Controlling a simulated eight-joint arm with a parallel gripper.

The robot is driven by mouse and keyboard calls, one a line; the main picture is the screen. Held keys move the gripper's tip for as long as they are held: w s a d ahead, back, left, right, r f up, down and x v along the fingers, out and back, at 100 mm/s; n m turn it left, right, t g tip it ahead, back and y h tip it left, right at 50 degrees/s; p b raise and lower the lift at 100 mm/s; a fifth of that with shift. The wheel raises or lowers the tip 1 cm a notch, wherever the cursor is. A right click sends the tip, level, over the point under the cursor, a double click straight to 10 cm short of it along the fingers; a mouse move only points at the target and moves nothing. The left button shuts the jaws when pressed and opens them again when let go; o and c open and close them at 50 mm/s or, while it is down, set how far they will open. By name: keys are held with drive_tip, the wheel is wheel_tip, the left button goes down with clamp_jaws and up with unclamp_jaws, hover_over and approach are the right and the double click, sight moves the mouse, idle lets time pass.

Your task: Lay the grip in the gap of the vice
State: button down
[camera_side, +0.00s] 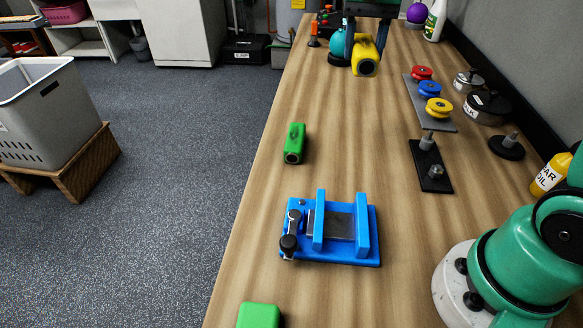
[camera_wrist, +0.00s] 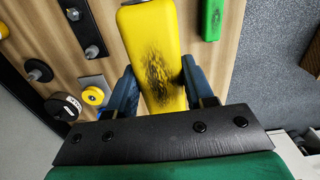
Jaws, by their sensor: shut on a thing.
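The yellow grip (camera_side: 365,57), a block with a dark round hole in its end, is at the far end of the bench in the side view. It also fills the upper middle of the wrist view (camera_wrist: 152,45), with dark scuffs on its face. My gripper (camera_wrist: 160,88) is shut on it, one dark blue finger on each side. The blue vice (camera_side: 350,250) stands on the near part of the bench. Its two upright jaws have an empty gap between them, with a grey metal floor (camera_side: 340,226). The vice is well away from my gripper.
A green grip (camera_side: 294,144) lies between the yellow grip and the vice, and another green block (camera_side: 258,316) is at the near edge. Colored pulleys on a plate (camera_side: 428,89), a black plate with posts (camera_side: 431,166) and cans (camera_side: 487,107) stand right. Bare wood surrounds the vice.

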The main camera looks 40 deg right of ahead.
drive_tip(key=s+a+f+n, duration=0.2)
drive_tip(key=s+a+n, duration=0.4)
drive_tip(key=n, duration=1.1)
drive_tip(key=s+a+f+n, duration=0.3)
drive_tip(key=s+a+n, duration=0.3)
drive_tip(key=n, duration=1.2)
drive_tip(key=a, duration=0.3)
drive_tip(key=shift+s+f+n, duration=0.3)
drive_tip(key=shift+s, duration=0.05)
drive_tip(key=shift+f, duration=3.55)
